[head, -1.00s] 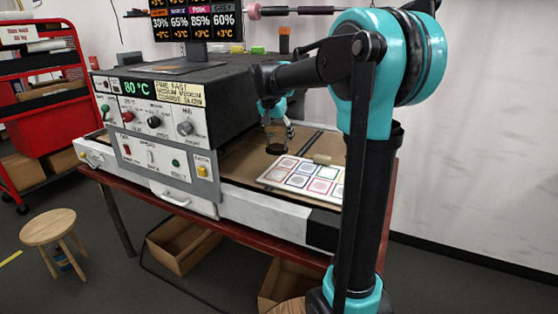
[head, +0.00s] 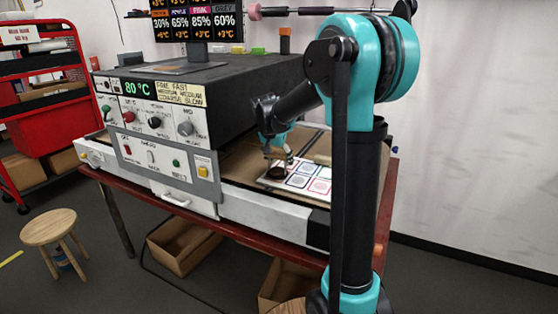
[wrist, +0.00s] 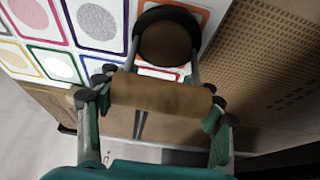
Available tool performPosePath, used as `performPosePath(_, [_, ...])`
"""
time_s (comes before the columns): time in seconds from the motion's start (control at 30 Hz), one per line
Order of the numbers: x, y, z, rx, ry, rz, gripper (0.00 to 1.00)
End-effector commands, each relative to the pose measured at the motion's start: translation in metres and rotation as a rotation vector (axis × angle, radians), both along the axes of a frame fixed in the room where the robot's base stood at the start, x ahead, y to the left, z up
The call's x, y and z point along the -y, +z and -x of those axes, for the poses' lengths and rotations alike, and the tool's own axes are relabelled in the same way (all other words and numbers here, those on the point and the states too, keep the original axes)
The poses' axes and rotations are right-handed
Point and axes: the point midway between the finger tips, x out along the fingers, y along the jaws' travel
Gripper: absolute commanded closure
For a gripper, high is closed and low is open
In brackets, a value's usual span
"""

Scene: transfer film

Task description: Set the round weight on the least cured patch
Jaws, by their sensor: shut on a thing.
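The round weight (wrist: 166,42) is a dark disc with a brown top. My gripper (wrist: 163,58) is shut on it; it also shows in the head view (head: 283,172) over the left part of a white patch sheet (head: 263,182). I cannot tell whether it touches the sheet. The sheet has coloured square frames around round patches. In the wrist view, a purple-framed grey patch (wrist: 97,21) and a green-framed pale patch (wrist: 55,66) lie left of the weight. An orange frame (wrist: 200,14) and a red frame (wrist: 150,72) are partly hidden by the weight.
A brown wooden cylinder (wrist: 155,92) appears between my finger links; its depth is unclear. The dark dryer housing (head: 240,85) stands left of my gripper, reading 80 °C. A screen (head: 195,22) lists coloured labels with 30%, 65%, 85% and 60%.

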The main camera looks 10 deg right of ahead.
Motion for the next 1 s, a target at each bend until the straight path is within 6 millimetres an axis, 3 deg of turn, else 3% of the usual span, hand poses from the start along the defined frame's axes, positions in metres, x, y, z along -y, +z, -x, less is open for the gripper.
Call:
performPosePath(0.17, [0.0,-0.001,0.0,0.0,0.0,0.0,0.97])
performPosePath(0.2, [0.0,-0.002,0.0,0.0,0.0,0.0,0.34])
performPosePath(0.37, [0.0,-0.002,0.0,0.0,0.0,0.0,0.15])
performPosePath(0.77, [0.0,0.002,0.001,0.0,0.0,0.0,0.12])
performPosePath(1.0, [-0.009,0.036,0.012,0.0,0.002,0.0,0.12])
